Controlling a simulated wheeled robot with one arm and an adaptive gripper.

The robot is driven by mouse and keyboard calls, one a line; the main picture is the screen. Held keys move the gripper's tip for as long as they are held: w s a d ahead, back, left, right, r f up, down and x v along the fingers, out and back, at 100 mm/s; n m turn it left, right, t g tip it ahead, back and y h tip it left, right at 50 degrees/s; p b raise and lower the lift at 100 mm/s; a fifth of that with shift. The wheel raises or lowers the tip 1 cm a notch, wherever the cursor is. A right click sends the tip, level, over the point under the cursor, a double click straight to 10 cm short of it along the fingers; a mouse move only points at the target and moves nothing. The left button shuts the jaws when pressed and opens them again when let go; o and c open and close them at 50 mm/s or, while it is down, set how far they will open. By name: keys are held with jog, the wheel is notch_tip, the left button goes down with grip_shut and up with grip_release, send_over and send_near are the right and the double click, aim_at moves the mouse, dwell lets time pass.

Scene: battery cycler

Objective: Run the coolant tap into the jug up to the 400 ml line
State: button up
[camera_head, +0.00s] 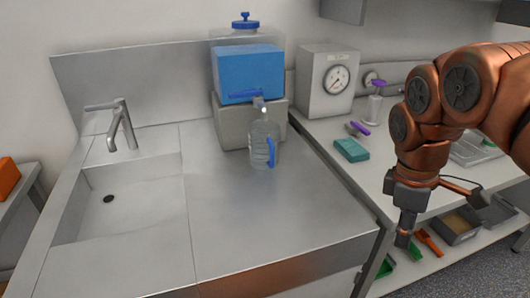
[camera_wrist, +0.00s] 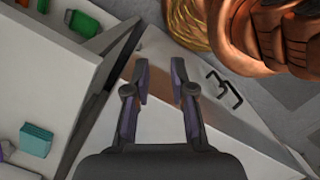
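The clear jug (camera_head: 263,143) with a blue handle stands upright on the steel counter, beneath the tap (camera_head: 259,103) of the coolant tank (camera_head: 248,74). The tank holds blue liquid behind clear walls and sits on a grey block. I cannot tell the liquid level in the jug, nor whether the tap is running. My gripper (camera_head: 403,238) hangs pointing down at the right, well away from the jug and tap. In the wrist view my gripper (camera_wrist: 160,85) has its two fingers apart with nothing between them.
A sink with a faucet (camera_head: 122,125) is at the left. A gauge box (camera_head: 326,82), a teal block (camera_head: 351,150) and purple-topped items stand on the right bench. Trays and green and orange tools lie on the shelf below. The counter in front of the jug is clear.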

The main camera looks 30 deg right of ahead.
jog(key=shift+n, duration=0.5)
jog(key=shift+s+d+b, duration=0.15)
jog(key=shift+d+b, duration=0.2)
jog(key=shift+d, duration=1.9)
